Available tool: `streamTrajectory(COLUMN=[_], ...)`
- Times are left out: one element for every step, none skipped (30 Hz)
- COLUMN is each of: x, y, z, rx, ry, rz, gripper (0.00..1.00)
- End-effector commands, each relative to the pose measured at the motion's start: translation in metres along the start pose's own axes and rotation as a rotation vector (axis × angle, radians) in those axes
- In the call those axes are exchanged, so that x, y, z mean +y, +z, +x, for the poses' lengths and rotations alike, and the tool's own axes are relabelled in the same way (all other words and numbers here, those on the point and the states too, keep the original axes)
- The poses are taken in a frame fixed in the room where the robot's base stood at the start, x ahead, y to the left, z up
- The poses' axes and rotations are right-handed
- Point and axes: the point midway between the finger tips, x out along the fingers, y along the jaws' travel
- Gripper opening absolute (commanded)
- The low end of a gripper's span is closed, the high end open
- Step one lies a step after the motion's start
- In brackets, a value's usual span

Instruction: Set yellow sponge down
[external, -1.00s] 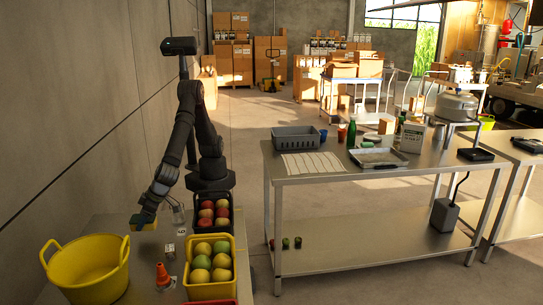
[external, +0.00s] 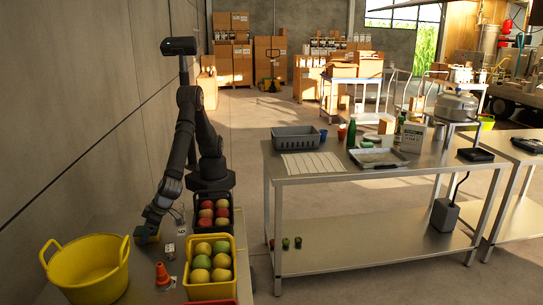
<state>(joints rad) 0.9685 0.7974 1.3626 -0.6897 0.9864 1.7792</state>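My gripper (external: 147,236) is low over the steel table, just right of the yellow tub (external: 88,268). The yellow sponge cannot be made out clearly now; it is probably hidden by the gripper and its shadow. The fingers are too small and dark to show whether they are open or shut.
A yellow crate (external: 210,292) of round fruit and a black crate (external: 231,222) of red and yellow fruit are further right. Bare tabletop (external: 140,292) shows between tub and cone.

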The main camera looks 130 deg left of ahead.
Motion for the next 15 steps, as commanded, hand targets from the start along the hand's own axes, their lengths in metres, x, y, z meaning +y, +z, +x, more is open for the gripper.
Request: streamTrajectory(x=[0.0, 0.0, 0.0, 0.0, 0.0, 0.0, 0.0, 0.0, 0.0, -0.001, -0.001, -0.001, -0.001, -0.001, -0.001], y=[0.0, 0.0, 0.0, 0.0, 0.0, 0.0, 0.0, -0.001, -0.002, -0.002, -0.002, -0.002, -0.002, -0.002, -0.002], z=[0.0, 0.0, 0.0, 0.0, 0.0, 0.0, -0.001, -0.001, -0.003, -0.006, -0.009, -0.015, -0.02, -0.026, -0.034], rx=[0.0, 0.0, 0.0, 0.0, 0.0, 0.0, 0.0, 0.0, 0.0, 0.0, 0.0, 0.0, 0.0, 0.0, 0.0], ry=[0.0, 0.0, 0.0, 0.0, 0.0, 0.0, 0.0, -0.001, -0.001, -0.002, -0.002, -0.003, -0.003, -0.003, -0.004], rz=[0.0, 0.0, 0.0, 0.0, 0.0, 0.0, 0.0, 0.0, 0.001, 0.001, 0.001, 0.001, 0.001, 0.002, 0.002], gripper=[0.75, 0.75, 0.75, 0.75, 0.75, 0.75, 0.75, 0.75, 0.75, 0.75, 0.75, 0.75, 0.75, 0.75, 0.75])
